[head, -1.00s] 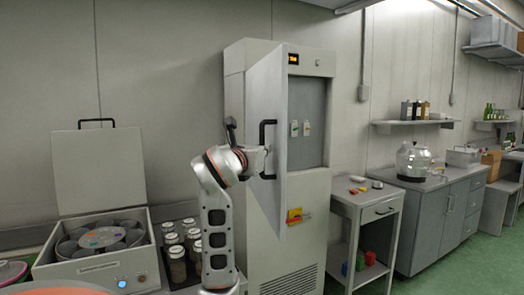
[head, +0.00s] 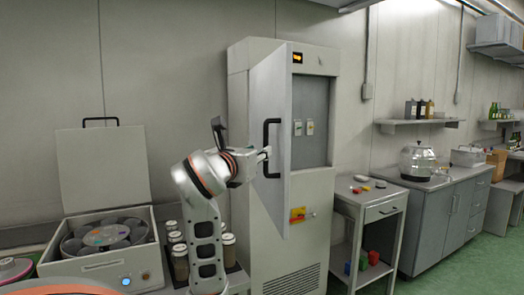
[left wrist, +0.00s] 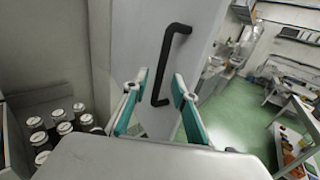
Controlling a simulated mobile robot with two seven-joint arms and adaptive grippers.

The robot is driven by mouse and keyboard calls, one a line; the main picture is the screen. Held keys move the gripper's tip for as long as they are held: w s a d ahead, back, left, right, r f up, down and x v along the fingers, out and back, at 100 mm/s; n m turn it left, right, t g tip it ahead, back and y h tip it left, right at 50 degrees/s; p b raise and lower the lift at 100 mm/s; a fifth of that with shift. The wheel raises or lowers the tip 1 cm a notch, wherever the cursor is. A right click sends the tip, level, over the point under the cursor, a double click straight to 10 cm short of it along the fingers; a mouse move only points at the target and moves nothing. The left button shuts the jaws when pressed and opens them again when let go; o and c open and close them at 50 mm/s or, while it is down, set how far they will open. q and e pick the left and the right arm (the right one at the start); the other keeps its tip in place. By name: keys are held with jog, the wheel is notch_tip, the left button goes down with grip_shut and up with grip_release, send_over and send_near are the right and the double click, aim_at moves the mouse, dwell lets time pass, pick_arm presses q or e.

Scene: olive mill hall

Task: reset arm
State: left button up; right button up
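The grey cabinet (head: 240,95) stands against the wall with its door (head: 268,90) swung open. The door has a black bar handle (head: 268,168), which also shows in the left wrist view (left wrist: 163,62). My left gripper (head: 264,154) is just left of the handle in the head view. In the left wrist view its teal-lined fingers (left wrist: 162,88) are spread apart, with the handle beyond and between them and nothing held. I cannot tell whether a finger touches the handle. My right gripper is not in view.
An open-lidded machine (head: 100,262) and several capped jars (head: 180,262) stand left of the cabinet, close to my arm. A small grey table (head: 362,200) and a workbench (head: 440,220) stand to the right. Green floor (head: 460,270) is free in front.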

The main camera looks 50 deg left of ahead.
pick_arm(q)
jog(key=shift+s+d, duration=0.25)
jog(key=shift+s, duration=0.25)
jog(key=shift+f, duration=0.1)
